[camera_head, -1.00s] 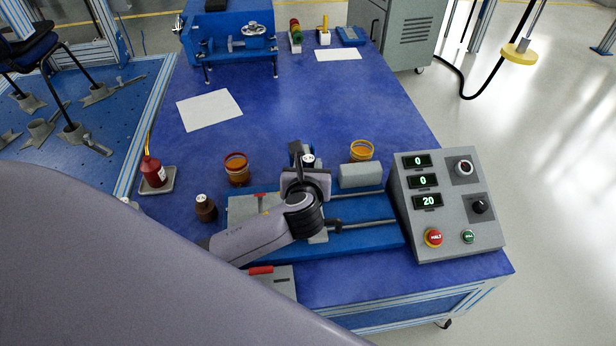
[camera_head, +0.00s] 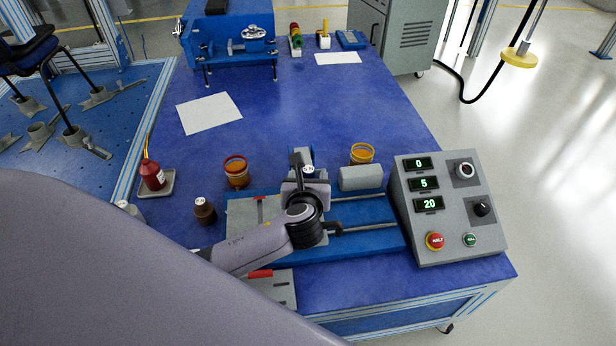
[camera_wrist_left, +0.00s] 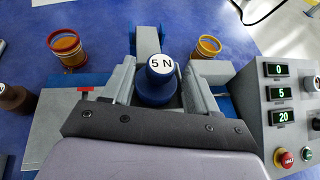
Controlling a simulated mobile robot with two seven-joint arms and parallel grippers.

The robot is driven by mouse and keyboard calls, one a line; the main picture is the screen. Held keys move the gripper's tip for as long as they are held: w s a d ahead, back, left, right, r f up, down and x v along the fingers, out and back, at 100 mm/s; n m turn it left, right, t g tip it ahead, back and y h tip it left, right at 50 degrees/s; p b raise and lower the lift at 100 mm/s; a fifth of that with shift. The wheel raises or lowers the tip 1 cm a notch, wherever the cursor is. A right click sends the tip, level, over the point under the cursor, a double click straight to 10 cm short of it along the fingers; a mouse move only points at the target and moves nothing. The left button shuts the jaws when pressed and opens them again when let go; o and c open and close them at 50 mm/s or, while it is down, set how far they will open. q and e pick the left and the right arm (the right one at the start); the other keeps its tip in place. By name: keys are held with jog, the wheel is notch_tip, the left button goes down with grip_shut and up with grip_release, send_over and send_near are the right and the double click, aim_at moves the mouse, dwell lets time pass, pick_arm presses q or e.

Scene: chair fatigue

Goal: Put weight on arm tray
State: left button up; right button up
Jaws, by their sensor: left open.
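A blue weight with a white top marked "5 N" (camera_wrist_left: 158,78) stands upright in the middle of the left wrist view. Its white top also shows in the head view (camera_head: 308,170). It stands over the blue test fixture (camera_head: 365,245); the arm tray's surface under it is hidden, so I cannot tell exactly what it touches. My left gripper (camera_head: 305,188) is open at the weight, with the weight between or just beyond its fingers. The gripper and wrist hide much of the fixture. My right gripper is not in view.
A grey control box (camera_head: 447,210) stands right of the fixture, with displays reading 0, 5 and 20. A brown weight (camera_head: 205,210), two orange-brown containers (camera_head: 236,170) (camera_head: 362,154) and a red bottle (camera_head: 152,174) stand nearby. The table behind is mostly clear.

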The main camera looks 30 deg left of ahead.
pick_arm(q)
jog(key=p+v, duration=0.3)
jog(key=v, duration=0.9)
jog(key=shift+f, duration=0.1)
jog(key=shift+s, duration=0.1)
